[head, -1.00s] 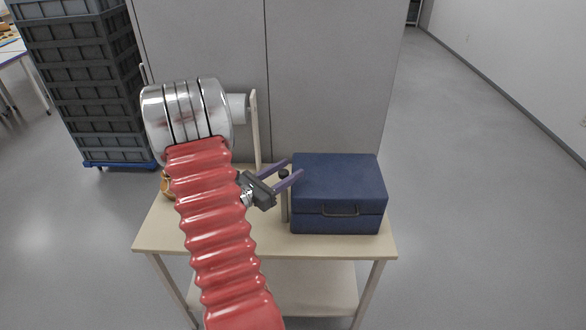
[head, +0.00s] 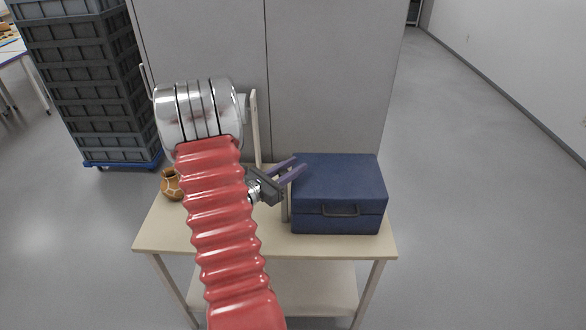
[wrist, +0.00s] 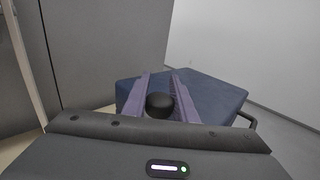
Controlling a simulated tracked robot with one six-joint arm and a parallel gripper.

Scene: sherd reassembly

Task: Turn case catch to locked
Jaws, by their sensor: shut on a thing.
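The blue case (head: 340,183) sits closed on the right of the table, with its dark handle on the front; it also shows in the wrist view (wrist: 215,95). A round black knob (wrist: 160,103), which I take to be the catch, is between my gripper's fingers in the wrist view. In the head view it is hidden behind the fingers. My gripper (head: 301,164) is at the case's left side, its purple fingers shut on the knob; the fingers also show in the wrist view (wrist: 160,76). I cannot tell which setting the catch is in.
The beige table (head: 160,232) holds the case. A brown patterned pot (head: 171,186) stands at the back left, partly behind my arm. A pale upright post (head: 255,130) rises at the back. Grey cabinets (head: 330,75) stand behind, and stacked grey crates (head: 85,90) at the left.

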